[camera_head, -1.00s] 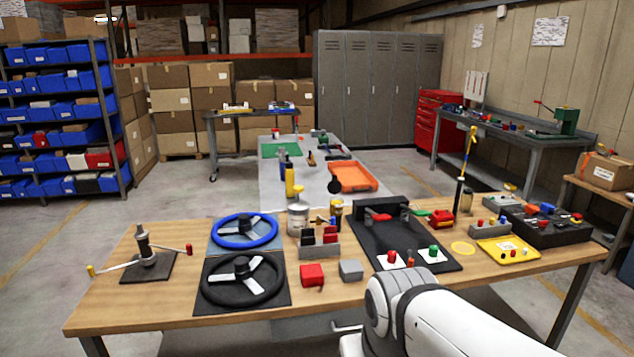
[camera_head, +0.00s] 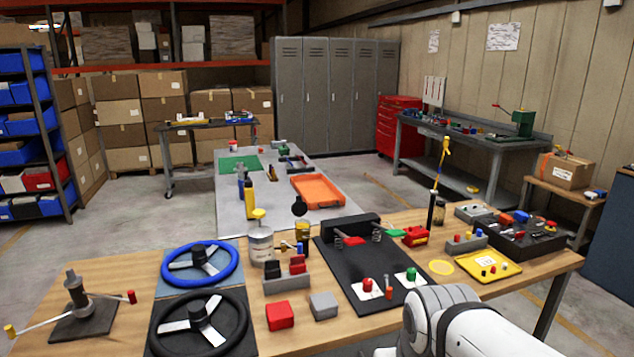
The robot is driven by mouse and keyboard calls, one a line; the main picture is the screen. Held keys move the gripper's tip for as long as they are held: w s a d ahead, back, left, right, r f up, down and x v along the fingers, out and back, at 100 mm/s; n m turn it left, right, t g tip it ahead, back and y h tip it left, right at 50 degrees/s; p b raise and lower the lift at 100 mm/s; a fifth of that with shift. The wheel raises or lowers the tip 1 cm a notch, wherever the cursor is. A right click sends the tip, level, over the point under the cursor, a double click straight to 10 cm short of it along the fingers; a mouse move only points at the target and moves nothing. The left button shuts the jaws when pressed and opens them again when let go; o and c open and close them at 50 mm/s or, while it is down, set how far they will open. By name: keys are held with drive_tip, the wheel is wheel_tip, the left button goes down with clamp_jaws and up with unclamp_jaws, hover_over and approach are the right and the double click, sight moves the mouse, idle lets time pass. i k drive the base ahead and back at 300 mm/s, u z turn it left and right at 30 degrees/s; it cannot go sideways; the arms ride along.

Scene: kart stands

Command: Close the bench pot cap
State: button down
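A grey metal pot (camera_head: 261,247) stands upright near the back edge of the wooden bench (camera_head: 530,276), behind a small grey block with black and red pieces. A yellow round piece (camera_head: 258,213) shows just above the pot's rim. I cannot tell whether it is the pot's cap or how it sits. A small yellowish jar (camera_head: 302,229) stands to the right of the pot. My gripper is not in view. Only a white part of my arm shows at the lower right, in front of the bench.
Two steering wheels, blue (camera_head: 200,263) and black (camera_head: 203,322), lie left of the pot. A lever stand (camera_head: 80,310) is at far left. A black fixture (camera_head: 350,238) stands right of the pot. A red block (camera_head: 279,316) and a grey block (camera_head: 323,305) lie in front.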

sight(299, 208)
drive_tip(key=z, duration=0.15)
drive_tip(key=i, duration=1.4)
drive_tip(key=u, duration=0.65)
